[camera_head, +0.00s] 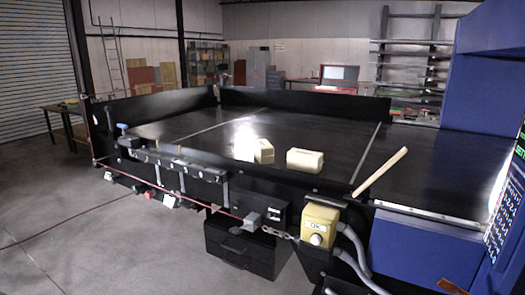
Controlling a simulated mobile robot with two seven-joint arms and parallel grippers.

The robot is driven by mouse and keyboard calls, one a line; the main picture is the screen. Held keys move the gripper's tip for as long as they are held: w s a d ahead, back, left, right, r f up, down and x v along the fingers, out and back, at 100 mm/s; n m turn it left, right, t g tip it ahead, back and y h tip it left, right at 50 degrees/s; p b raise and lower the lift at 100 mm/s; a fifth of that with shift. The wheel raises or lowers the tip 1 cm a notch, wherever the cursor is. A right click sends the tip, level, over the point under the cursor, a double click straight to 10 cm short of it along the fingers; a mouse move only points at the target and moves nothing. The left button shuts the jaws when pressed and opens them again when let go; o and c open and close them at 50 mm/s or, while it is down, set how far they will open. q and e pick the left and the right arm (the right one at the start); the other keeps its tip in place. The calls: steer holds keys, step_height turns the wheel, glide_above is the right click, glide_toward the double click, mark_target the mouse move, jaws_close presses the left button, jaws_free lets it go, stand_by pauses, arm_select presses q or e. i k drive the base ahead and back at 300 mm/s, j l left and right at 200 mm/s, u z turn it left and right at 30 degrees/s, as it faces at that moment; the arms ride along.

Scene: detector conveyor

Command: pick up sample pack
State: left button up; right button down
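Two cream, block-like packs lie on the dark conveyor bed (210,125) near its front edge. The smaller-looking pack (264,151) is on the left, beside a bright glare patch. The wider pack (305,160) is to its right, with a small gap between them. I cannot tell which one is the sample pack, as no label is readable. Neither of my grippers is in view.
A yellow button box (320,223) with grey conduits stands at the conveyor's front. A pale bar (380,172) slants over the front edge. A blue housing (493,85) and a screen (508,210) block the right. Floor (120,245) is clear at front left.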

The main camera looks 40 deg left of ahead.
mark_target(264, 152)
steer(key=j+z, duration=0.15)
steer(key=j, duration=0.55)
steer(key=j+z, duration=0.15)
steer(key=j, duration=0.6)
steer(key=k+j+z, duration=0.15)
steer(key=j, duration=0.55)
